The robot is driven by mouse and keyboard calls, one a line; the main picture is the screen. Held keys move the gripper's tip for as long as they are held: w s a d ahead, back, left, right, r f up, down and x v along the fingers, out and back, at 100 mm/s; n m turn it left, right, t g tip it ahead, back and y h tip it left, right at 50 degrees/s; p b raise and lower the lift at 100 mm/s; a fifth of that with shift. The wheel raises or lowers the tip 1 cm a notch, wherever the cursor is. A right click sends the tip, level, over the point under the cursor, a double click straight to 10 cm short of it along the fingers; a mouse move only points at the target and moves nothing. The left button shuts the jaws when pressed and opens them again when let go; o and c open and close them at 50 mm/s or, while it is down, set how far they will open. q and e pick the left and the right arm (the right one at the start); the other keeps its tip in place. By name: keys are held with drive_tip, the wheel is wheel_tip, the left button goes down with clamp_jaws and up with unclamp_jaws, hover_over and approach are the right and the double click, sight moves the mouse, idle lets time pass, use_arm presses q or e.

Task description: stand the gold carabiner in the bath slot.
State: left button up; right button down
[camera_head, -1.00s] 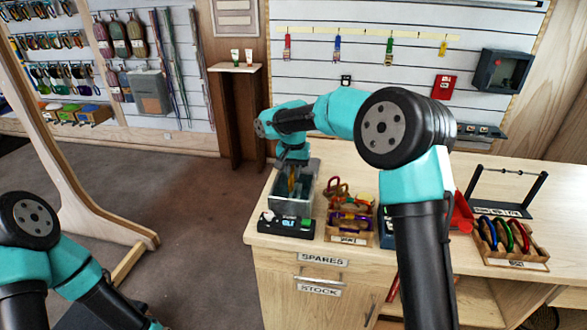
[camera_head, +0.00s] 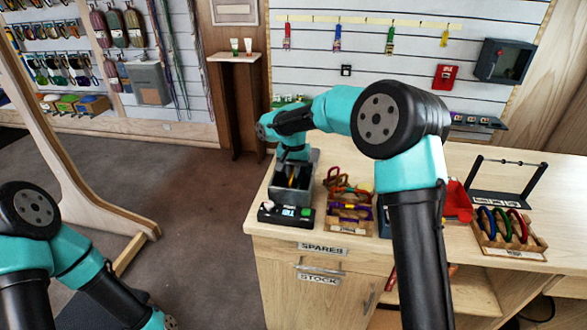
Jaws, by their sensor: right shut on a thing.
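The bath (camera_head: 305,196) is a grey open-topped tank at the left end of the counter. My right gripper (camera_head: 292,179) reaches down into it from above and is shut on the gold carabiner (camera_head: 291,184). Only a small gold-yellow strip of the carabiner shows between the dark fingers. The slot inside the bath is hidden by the gripper and the tank walls, so I cannot tell whether the carabiner is in it. My left arm is at the lower left, and its gripper is out of the picture.
A black control box (camera_head: 287,214) with a lit display and green button is at the bath's front. A wooden tray of carabiners (camera_head: 350,212) stands to its right. Farther right are a rack of coloured carabiners (camera_head: 509,244) and a black bar stand (camera_head: 505,190).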

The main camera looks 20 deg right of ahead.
drive_tip(key=shift+f, duration=0.35)
drive_tip(key=shift+f, duration=1.05)
drive_tip(key=shift+f, duration=0.6)
idle(0.3)
drive_tip(key=c, duration=1.1)
unclamp_jaws()
drive_tip(key=shift+r, duration=0.1)
wheel_tip(320, 180, up, 17)
drive_tip(key=shift+r, duration=0.1)
